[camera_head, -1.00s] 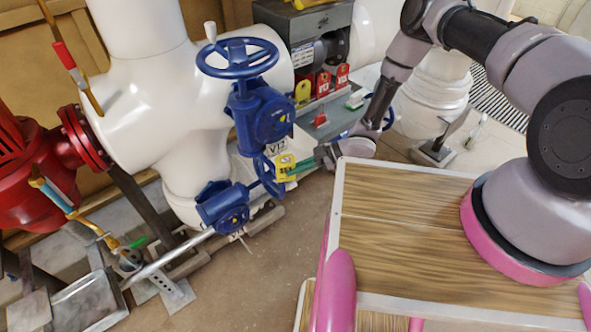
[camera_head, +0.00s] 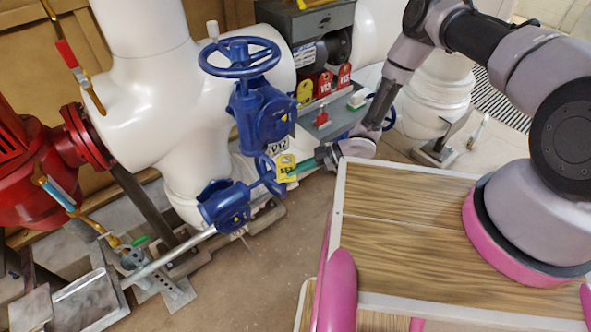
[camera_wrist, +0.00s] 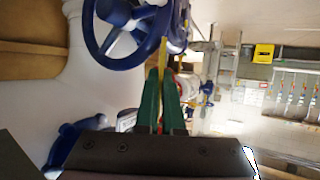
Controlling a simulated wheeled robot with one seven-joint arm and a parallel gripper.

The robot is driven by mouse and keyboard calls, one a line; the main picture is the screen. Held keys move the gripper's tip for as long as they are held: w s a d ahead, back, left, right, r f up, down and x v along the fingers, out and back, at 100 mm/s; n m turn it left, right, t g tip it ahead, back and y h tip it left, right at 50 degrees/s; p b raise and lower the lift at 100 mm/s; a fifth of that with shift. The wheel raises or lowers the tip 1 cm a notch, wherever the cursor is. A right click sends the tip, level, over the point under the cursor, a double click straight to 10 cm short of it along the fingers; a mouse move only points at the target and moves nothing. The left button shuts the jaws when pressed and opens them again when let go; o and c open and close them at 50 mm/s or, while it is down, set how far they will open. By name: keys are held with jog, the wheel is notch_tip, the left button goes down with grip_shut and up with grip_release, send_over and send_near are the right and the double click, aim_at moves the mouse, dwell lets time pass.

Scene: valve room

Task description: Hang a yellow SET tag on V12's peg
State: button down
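A yellow tag (camera_head: 285,169) with dark lettering is held upright in front of the blue valve's lower part, just below the white V12 label (camera_head: 278,146). My gripper (camera_head: 303,166) has green fingers closed on the tag's right side. In the wrist view the tag shows edge-on as a thin yellow strip (camera_wrist: 163,55) between the green fingertips (camera_wrist: 161,85). The valve (camera_head: 262,110) has a blue handwheel (camera_head: 240,56) on top, which also shows large in the wrist view (camera_wrist: 94,30). I cannot make out V12's peg, nor whether the tag touches it.
Another yellow tag (camera_head: 304,92) and two red tags (camera_head: 334,79) stand by the dark grey cabinet (camera_head: 312,20). A grey tray (camera_head: 338,120) below them holds small red and green-topped items. A lower blue valve (camera_head: 224,206) and white pipes crowd the left. Floor is clear in front.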

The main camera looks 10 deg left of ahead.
jog(key=shift+w, duration=0.1)
jog(key=c, duration=1)
grip_release()
jog(key=shift+o, duration=0.2)
jog(key=shift+d, duration=0.1)
